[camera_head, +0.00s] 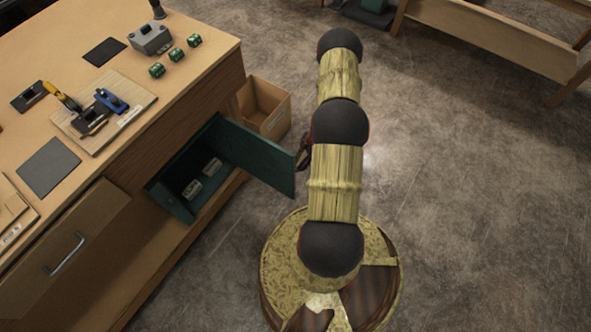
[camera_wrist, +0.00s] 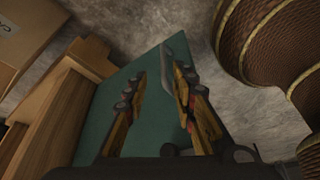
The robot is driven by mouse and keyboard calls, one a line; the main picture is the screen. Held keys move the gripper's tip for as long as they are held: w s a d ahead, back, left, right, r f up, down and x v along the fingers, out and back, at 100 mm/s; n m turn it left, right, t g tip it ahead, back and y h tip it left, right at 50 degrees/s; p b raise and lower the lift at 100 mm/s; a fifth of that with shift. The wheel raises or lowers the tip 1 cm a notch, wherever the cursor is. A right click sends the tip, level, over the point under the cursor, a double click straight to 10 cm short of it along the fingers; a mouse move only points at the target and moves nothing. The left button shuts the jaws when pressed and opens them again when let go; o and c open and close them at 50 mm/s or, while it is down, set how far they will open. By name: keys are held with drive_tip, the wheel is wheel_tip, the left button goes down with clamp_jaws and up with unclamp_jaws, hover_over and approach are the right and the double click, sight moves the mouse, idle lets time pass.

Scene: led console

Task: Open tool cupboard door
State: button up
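The tool cupboard (camera_head: 172,203) is a dark green box under the workbench. Its green door (camera_head: 262,160) stands swung wide open, out over the floor, and the inside is visible. In the wrist view the door (camera_wrist: 157,112) is a teal panel behind the fingers. My gripper (camera_wrist: 157,66) has its two fingers apart, with door surface showing between them. In the head view my gripper (camera_head: 303,155) is at the door's outer end, mostly hidden by my arm. A grey piece by the right fingertip may be the handle; I cannot tell whether it is touched.
Two small light boxes (camera_head: 202,178) are inside the cupboard. A cardboard box (camera_head: 266,107) stands on the floor behind the door. A drawer with a metal handle (camera_head: 66,255) is at the left. The floor (camera_head: 460,220) to the right is clear.

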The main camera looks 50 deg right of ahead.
drive_tip(key=shift+v, duration=1.5)
